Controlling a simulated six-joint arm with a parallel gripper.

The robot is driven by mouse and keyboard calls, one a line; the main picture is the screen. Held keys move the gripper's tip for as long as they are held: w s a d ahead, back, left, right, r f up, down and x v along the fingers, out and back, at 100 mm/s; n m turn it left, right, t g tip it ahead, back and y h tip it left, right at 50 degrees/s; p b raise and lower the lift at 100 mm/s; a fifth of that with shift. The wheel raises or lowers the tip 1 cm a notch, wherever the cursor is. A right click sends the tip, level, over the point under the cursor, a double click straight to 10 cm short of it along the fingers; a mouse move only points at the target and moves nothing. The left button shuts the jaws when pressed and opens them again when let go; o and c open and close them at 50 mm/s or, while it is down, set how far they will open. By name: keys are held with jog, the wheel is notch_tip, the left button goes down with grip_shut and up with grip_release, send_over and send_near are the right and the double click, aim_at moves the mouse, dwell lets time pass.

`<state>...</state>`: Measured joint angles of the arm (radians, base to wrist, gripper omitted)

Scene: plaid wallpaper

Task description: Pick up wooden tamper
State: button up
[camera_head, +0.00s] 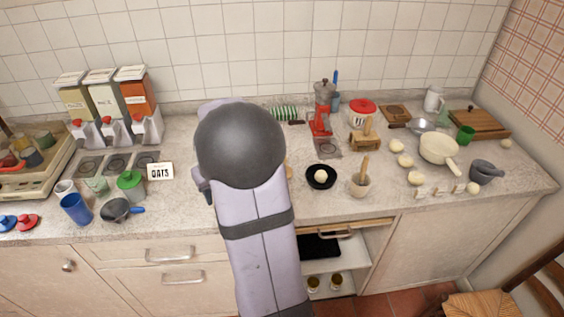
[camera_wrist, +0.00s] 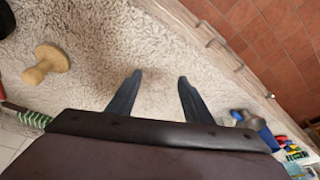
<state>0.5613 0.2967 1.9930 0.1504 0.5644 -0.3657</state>
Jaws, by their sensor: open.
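The wooden tamper (camera_wrist: 46,65), pale wood with a round base and a short handle, rests on the speckled counter at the left of the wrist view. In the head view my arm hides nearly all of it; a sliver of pale wood (camera_head: 289,171) shows at the arm's right edge. My gripper (camera_wrist: 160,76) is open and empty, its two dark fingers apart over bare counter, to the right of the tamper in the wrist view. The gripper is mostly hidden behind my arm in the head view.
A green striped thing (camera_wrist: 28,117) lies near the tamper. The counter's front edge is close.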

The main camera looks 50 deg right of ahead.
jog(key=shift+s+d+r+m+t+h+p, duration=0.15)
jog(key=shift+s+d+m, duration=0.5)
jog(key=shift+d, duration=3.15)
jog(key=shift+s+d+r+m+t+h+p, duration=0.2)
jog(key=shift+s+d, duration=0.8)
jog(key=shift+d, duration=2.75)
jog(key=shift+s+d+r+m+g+h+p, duration=0.25)
jog(key=shift+s+d, duration=0.6)
jog(key=shift+d, duration=2.95)
jog(key=shift+w+d+f+p, duration=0.1)
jog(key=shift+w+f+p, duration=0.2)
jog(key=shift+f+p, duration=0.25)
jog(key=shift+p+x, duration=0.8)
jog(key=shift+x, duration=1.2)
jog(key=shift+w+r, duration=0.1)
jog(key=shift+w, duration=0.05)
jog(key=shift+t, duration=0.3)
grip_shut()
